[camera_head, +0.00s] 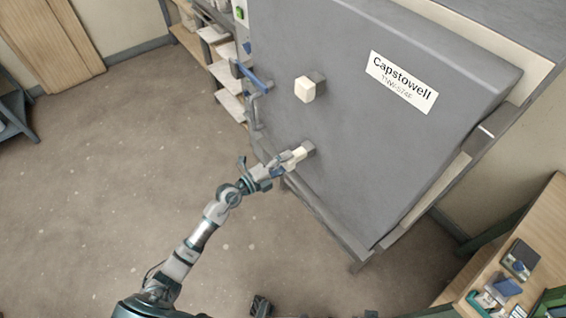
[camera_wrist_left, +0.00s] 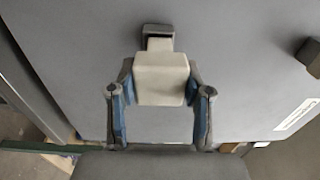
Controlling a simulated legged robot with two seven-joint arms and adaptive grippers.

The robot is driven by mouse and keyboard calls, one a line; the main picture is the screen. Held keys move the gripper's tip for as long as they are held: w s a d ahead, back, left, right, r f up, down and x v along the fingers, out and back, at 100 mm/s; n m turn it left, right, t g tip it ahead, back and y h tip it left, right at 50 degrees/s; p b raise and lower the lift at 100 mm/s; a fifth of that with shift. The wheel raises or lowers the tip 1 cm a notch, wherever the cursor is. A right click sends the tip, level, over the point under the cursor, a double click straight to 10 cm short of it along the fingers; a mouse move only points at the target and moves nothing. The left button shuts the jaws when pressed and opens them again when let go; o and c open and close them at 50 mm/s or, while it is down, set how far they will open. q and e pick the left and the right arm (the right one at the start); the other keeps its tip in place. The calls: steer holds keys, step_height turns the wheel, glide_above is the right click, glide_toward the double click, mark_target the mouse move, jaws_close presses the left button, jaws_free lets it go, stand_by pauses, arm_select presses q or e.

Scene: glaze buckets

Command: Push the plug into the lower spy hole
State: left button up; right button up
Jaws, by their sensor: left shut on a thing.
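A grey kiln (camera_head: 370,110) with a Capstowell label fills the upper right of the head view. A white plug (camera_head: 306,90) sits at the upper spy hole. My left gripper (camera_head: 286,162) is shut on a second white plug (camera_head: 299,153) at the lower spy hole (camera_head: 309,147). In the left wrist view this plug (camera_wrist_left: 161,78) is between the two blue-padded fingers. Its narrow end (camera_wrist_left: 160,44) points at the dark lower spy hole block (camera_wrist_left: 157,30) and appears to be at its mouth; how deep it goes is hidden. My right gripper does not show clearly.
A blue door handle (camera_head: 252,78) and grey latch parts stick out from the kiln's left edge. Shelves (camera_head: 222,75) stand behind it. A wooden bench (camera_head: 535,240) with small items is at lower right. The floor at left is clear.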

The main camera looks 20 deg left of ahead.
mark_target(297, 155)
arm_select(q)
steer(key=shift+w+d, duration=0.25)
steer(key=shift+w, duration=0.05)
stand_by(0.4)
steer(key=shift+p+x, duration=0.4)
steer(key=shift+x, duration=0.55)
steer(key=shift+a, duration=0.1)
steer(key=shift+w, duration=0.1)
steer(key=shift+w+d+p, duration=0.3)
steer(key=shift+w+d, duration=0.15)
steer(key=shift+w+d+p, duration=0.2)
steer(key=shift+w+p, duration=0.1)
steer(key=shift+w, duration=0.05)
